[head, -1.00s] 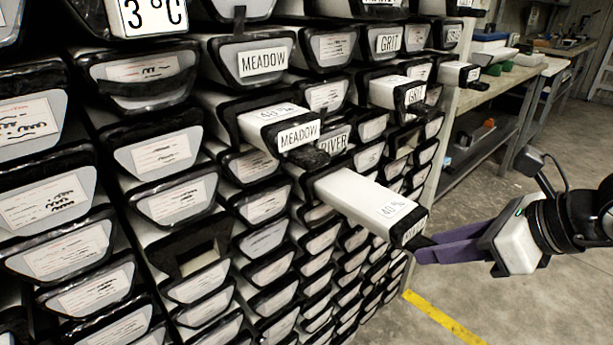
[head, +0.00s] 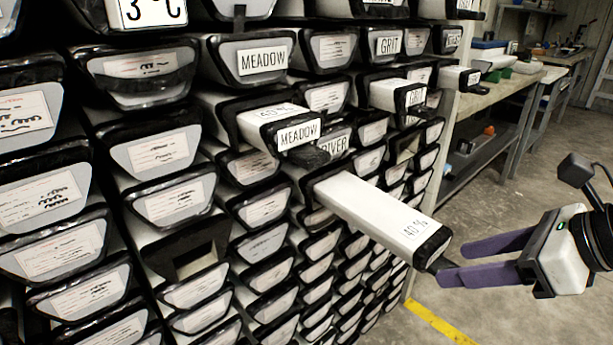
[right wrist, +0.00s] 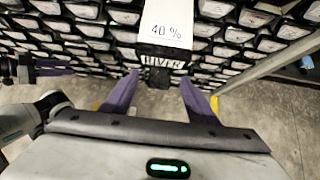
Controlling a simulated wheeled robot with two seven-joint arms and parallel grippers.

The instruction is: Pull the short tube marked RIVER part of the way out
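The short tube marked RIVER (head: 375,212) is a white box with a black end cap and "40 %" on top. It sticks well out of the rack in the head view, its inner end still in the slot below a RIVER label (head: 335,142). The right wrist view shows its RIVER face (right wrist: 163,63). My right gripper (head: 450,262) is open, its purple fingers spread at the tube's black end, with nothing clamped between them. A purple finger at the left of the right wrist view seems to be my left gripper (right wrist: 52,72); its opening is unclear.
The MEADOW tube (head: 280,125) and the GRIT tube (head: 397,94) also stick out, above and behind. The rack is packed with labelled trays (head: 165,152). A workbench (head: 510,90) stands at the back right. Open floor lies right of the rack.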

